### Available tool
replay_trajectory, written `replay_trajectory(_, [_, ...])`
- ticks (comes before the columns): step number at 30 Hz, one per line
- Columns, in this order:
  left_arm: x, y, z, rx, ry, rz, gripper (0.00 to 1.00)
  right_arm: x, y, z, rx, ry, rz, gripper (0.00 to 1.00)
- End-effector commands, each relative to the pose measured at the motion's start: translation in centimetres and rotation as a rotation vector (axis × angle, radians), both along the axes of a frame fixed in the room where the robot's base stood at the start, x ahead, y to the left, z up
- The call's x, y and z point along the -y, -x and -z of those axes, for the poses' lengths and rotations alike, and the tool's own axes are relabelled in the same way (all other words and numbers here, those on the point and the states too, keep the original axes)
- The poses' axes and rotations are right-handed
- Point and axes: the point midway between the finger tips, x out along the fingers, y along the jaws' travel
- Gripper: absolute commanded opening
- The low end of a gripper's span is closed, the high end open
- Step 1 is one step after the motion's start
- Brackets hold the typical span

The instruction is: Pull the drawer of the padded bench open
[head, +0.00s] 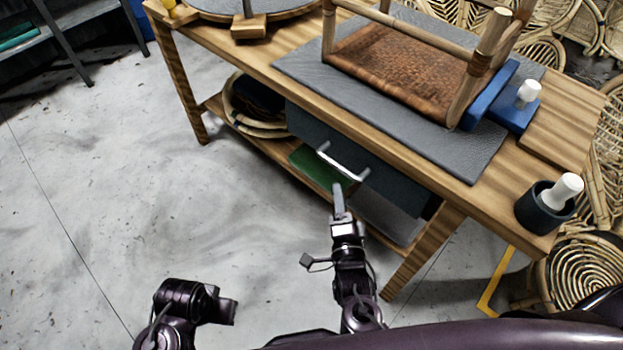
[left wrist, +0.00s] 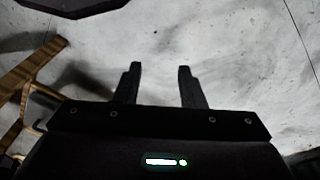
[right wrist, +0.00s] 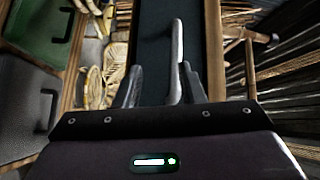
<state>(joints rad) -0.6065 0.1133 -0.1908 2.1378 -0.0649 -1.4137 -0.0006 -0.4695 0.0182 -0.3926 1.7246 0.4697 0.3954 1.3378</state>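The padded bench (head: 262,62) is wooden with a grey pad on top. Its dark drawer (head: 310,128) sits under the top and looks shut. A pale bar handle (head: 343,166) stands out from the drawer front. My right gripper (head: 339,188) is just in front of and below the handle. In the right wrist view the handle (right wrist: 177,45) stands upright between the open fingers (right wrist: 160,80), nearer the right finger; I cannot tell whether they touch. My left gripper is open and empty over the floor in the left wrist view (left wrist: 157,75).
A green case (head: 312,165) and a grey case (head: 390,214) lie on the lower shelf below the drawer. A rattan-framed seat (head: 395,65) rests on the pad. A dark cup (head: 545,208) stands near the bench's right end. The floor (head: 130,180) at left is clear.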

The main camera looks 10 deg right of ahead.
Motion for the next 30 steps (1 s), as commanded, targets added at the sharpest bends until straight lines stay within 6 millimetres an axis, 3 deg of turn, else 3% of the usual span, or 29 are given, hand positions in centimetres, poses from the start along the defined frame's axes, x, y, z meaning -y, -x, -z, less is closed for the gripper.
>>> replay_trajectory(7, [0.0,0.2,-1.3,0.003,-0.001,0.006,0.36,0.4,-1.0,-2.1,0.082,-0.086,0.018,0.36])
replay_trajectory(20, [0.4,-0.1,-1.1,0.027,0.011,0.013,0.36,1.1,-7.1,-2.8,0.077,-0.082,0.017,0.36])
replay_trajectory(30, [0.5,-0.1,-1.1,0.032,0.013,0.015,0.36,1.2,-7.8,-2.8,0.075,-0.082,0.017,0.36])
